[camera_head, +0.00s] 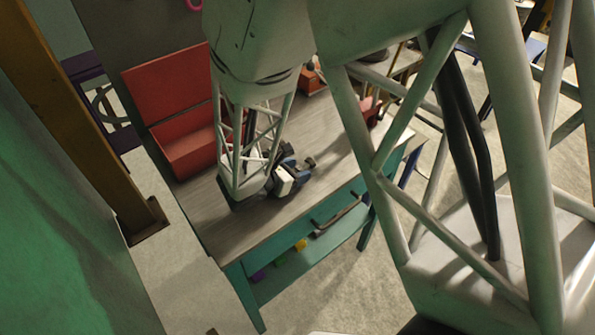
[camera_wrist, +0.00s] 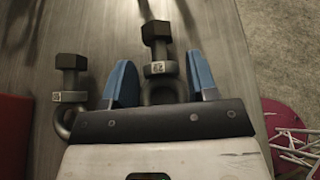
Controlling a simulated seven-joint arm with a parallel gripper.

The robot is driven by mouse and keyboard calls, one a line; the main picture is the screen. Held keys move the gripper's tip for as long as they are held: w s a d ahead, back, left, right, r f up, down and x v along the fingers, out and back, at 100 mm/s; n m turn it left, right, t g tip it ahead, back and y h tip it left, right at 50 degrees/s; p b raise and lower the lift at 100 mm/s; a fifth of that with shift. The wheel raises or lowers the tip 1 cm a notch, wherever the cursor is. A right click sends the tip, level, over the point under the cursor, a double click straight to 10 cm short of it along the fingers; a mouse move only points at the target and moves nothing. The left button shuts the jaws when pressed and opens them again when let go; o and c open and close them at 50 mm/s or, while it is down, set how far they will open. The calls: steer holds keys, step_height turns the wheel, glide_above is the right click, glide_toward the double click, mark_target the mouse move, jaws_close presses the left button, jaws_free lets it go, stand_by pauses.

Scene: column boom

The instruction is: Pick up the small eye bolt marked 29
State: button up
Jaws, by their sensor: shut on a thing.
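My gripper (camera_wrist: 160,66) has two blue fingers closed around the ring end of a dark eye bolt (camera_wrist: 156,34). The bolt's ring lies between the fingers and its block-shaped end points away from me. A small pale tag sits on its collar, but its number is too small to read surely. A second dark eye bolt (camera_wrist: 71,78) stands apart, just left of the left finger, also with a pale tag I cannot read surely. In the head view my gripper (camera_head: 290,179) is low over the workbench; the held bolt is hard to make out there.
The grey-topped workbench (camera_head: 220,205) has a green frame. An open red box (camera_head: 188,150) stands on it, left of my gripper. A magenta round thing with pale sticks (camera_wrist: 284,125) shows at right, below the bench edge.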

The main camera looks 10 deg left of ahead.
steer(key=shift+r, duration=0.15)
step_height(320, 180, up, 10)
stand_by(0.7)
stand_by(0.6)
